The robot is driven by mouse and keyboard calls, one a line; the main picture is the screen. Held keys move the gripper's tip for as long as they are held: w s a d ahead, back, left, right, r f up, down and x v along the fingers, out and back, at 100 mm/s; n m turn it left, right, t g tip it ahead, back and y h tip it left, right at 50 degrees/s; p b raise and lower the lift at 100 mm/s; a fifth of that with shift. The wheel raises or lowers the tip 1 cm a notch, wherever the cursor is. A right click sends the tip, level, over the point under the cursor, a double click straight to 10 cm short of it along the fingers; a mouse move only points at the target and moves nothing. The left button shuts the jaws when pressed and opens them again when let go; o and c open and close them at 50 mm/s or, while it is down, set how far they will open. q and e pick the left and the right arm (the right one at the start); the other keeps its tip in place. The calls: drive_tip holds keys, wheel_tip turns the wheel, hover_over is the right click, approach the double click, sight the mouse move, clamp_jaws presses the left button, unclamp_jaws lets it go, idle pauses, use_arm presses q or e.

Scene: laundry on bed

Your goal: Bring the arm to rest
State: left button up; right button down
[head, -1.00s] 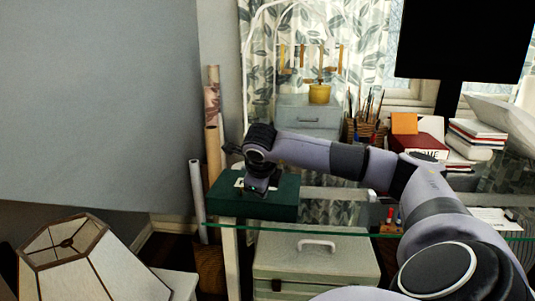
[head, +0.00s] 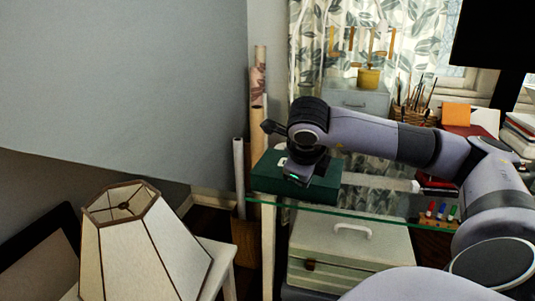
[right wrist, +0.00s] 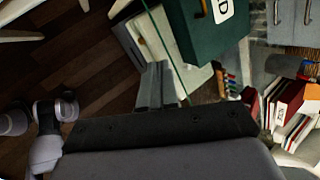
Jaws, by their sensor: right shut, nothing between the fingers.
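My right arm (head: 385,137) reaches in from the right in the head view, bent at the elbow, with its wrist in front of and partly over the green box (head: 265,180) on the glass desk. My right gripper (right wrist: 157,72) shows in the right wrist view with its two grey fingers together and nothing between them. The green box also shows there (right wrist: 208,35), beyond the fingers to the upper right, apart from them. The exact gap between arm and box is hard to tell in the head view. My left gripper is in neither view.
The glass desk (head: 375,222) holds books, brushes and a yellow pot (head: 368,78). A pale chest (head: 340,258) stands below it. A lampshade (head: 135,245) is at lower left. Rolled tubes (head: 259,90) lean by the wall. Bare wood floor (right wrist: 90,60) shows in the wrist view.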

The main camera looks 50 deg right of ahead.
drive_tip(key=a+f+n+g+y+p, duration=0.1)
drive_tip(key=a+f+y, duration=0.25)
drive_tip(key=a, duration=0.45)
drive_tip(key=a+f+n+y+p, duration=0.1)
drive_tip(key=a+f+y, duration=0.1)
drive_tip(key=a+y, duration=0.35)
drive_tip(key=a+f+g+y+p, duration=0.1)
drive_tip(key=a+f+y, duration=0.2)
drive_tip(key=a, duration=0.6)
drive_tip(key=a+r+m+t+y+p, duration=0.1)
drive_tip(key=a+r+m+t+y, duration=0.25)
drive_tip(key=a+y, duration=0.2)
drive_tip(key=a+r+m+t+y+p, duration=0.1)
drive_tip(key=a+r+m+t+y, duration=0.1)
drive_tip(key=a+r+m+y, duration=0.4)
drive_tip(key=w+d+f+m+t+h+p, duration=0.1)
drive_tip(key=d+f+m+t+h, duration=0.2)
drive_tip(key=f+m+t+h, duration=0.5)
drive_tip(key=w+d+f+m+t+h+p, duration=0.1)
drive_tip(key=d+f+m+h+p, duration=0.2)
drive_tip(key=m, duration=1)
drive_tip(key=s+d+f+m+g+h, duration=0.1)
drive_tip(key=s+f+m+g+h, duration=0.4)
drive_tip(key=s+f, duration=0.5)
wheel_tip(320, 180, down, 4)
drive_tip(key=m, duration=0.2)
drive_tip(key=shift+s+m, duration=0.35)
drive_tip(key=shift+r, duration=0.1)
